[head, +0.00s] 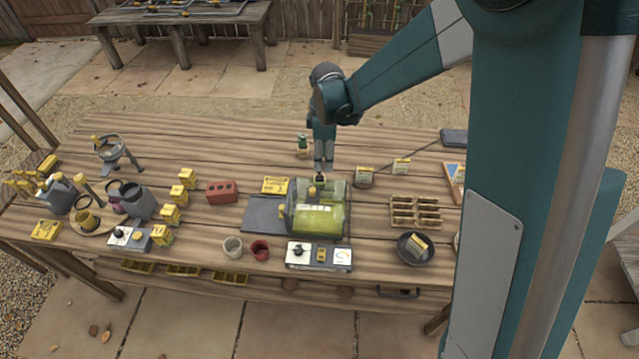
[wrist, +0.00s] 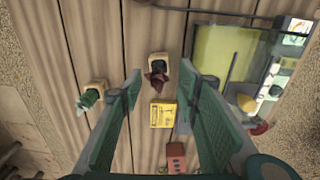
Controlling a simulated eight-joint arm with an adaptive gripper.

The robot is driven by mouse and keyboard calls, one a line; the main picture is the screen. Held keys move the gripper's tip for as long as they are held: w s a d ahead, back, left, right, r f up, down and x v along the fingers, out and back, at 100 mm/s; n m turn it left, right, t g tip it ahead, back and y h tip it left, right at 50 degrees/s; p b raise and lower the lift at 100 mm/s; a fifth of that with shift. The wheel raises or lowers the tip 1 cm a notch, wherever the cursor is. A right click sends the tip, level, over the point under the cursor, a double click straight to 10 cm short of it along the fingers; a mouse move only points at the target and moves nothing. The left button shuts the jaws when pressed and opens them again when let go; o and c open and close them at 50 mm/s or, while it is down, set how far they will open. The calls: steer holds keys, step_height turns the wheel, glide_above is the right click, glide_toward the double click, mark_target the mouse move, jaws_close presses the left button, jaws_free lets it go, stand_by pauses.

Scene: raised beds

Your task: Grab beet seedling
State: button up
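The likely beet seedling (wrist: 157,79) has dark red leaves and sits in a small beige pot (wrist: 158,60) on the plank table. In the wrist view it lies beyond my gripper (wrist: 163,84), in the gap between the fingertips. The two fingers are spread wide with nothing held between them. In the head view my gripper (head: 324,167) points down over the back middle of the table, and the red-leaved seedling is mostly hidden by it. A green seedling (wrist: 90,97) in another beige pot stands to the left in the wrist view.
A clear green-tinted case (head: 318,217) stands close in front of my gripper. A yellow packet (wrist: 163,113) and a red brick (wrist: 176,158) lie nearby. The green seedling (head: 303,142) stands just behind left. Open planks lie to the back left.

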steer(key=shift+n+g, duration=0.3)
steer(key=shift+n, duration=0.4)
steer(key=shift+w+a+f, duration=0.15)
steer(key=shift+a+f, duration=0.3)
steer(key=shift+f, duration=0.25)
steer(key=shift+w+a+f, duration=0.1)
steer(key=shift+a+f, duration=0.3)
steer(key=shift+f, duration=0.35)
steer(key=shift+w+a+f, duration=0.15)
steer(key=shift+a+f, duration=0.3)
steer(key=shift+f, duration=0.25)
steer(key=shift+f, duration=0.1)
steer(key=shift+f, duration=1.2)
steer(key=shift+s+d+f+b, duration=0.1)
steer(key=shift+f+b, duration=0.1)
steer(key=shift+f, duration=1.1)
steer(key=shift+s+d+f+b, duration=0.1)
steer(key=shift+f+b, duration=0.1)
steer(key=shift+f, duration=1.1)
steer(key=c, duration=0.7)
